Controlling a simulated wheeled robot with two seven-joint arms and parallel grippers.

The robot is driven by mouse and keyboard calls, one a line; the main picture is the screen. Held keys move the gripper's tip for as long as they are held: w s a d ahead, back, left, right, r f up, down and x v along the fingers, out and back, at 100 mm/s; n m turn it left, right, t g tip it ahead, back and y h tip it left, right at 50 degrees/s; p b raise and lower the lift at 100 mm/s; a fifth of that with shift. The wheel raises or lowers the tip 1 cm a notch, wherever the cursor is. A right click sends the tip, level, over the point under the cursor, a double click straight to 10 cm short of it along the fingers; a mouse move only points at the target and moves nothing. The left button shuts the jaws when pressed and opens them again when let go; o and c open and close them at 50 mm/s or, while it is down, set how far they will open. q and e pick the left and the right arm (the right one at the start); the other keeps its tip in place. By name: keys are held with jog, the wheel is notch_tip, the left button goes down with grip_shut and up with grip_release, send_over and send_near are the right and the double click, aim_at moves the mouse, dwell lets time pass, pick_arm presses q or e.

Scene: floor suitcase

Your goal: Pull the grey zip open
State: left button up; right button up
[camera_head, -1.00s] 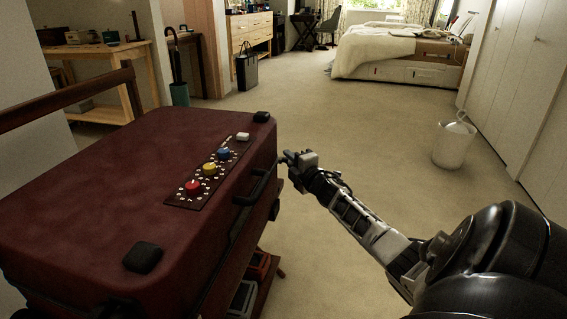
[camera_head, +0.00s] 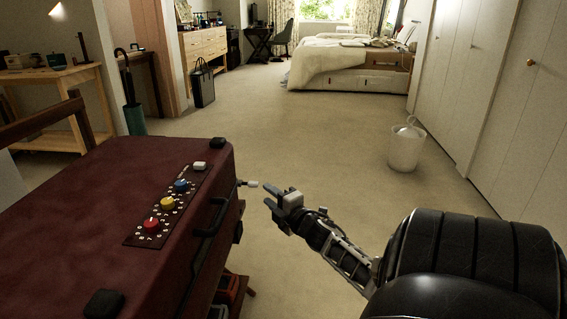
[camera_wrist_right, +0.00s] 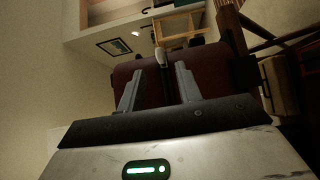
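The dark red suitcase (camera_head: 70,210) stands at the left of the head view. A small pale grey zip pull (camera_head: 249,184) sticks out from its side near the far corner. My right gripper (camera_head: 274,202) is just right of the pull and apart from it. Its fingers are spread and empty. In the right wrist view, my right gripper's fingers (camera_wrist_right: 159,72) are spread towards the suitcase (camera_wrist_right: 151,92). A small pale piece there, probably the pull (camera_wrist_right: 157,57), shows just beyond the gap between the fingertips. My left gripper is not in view.
The lid carries a dial panel with a red knob (camera_head: 151,224), a yellow knob (camera_head: 167,203) and a blue knob (camera_head: 181,185). A black handle (camera_head: 209,219) is on the side. A white bin (camera_head: 405,150) stands on otherwise open carpet at the right.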

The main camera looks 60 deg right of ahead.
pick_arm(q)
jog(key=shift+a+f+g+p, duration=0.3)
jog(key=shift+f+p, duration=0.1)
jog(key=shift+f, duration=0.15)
pick_arm(e)
jog(key=v, duration=0.5)
jog(key=shift+s+a, duration=0.1)
jog(key=shift+s, duration=0.15)
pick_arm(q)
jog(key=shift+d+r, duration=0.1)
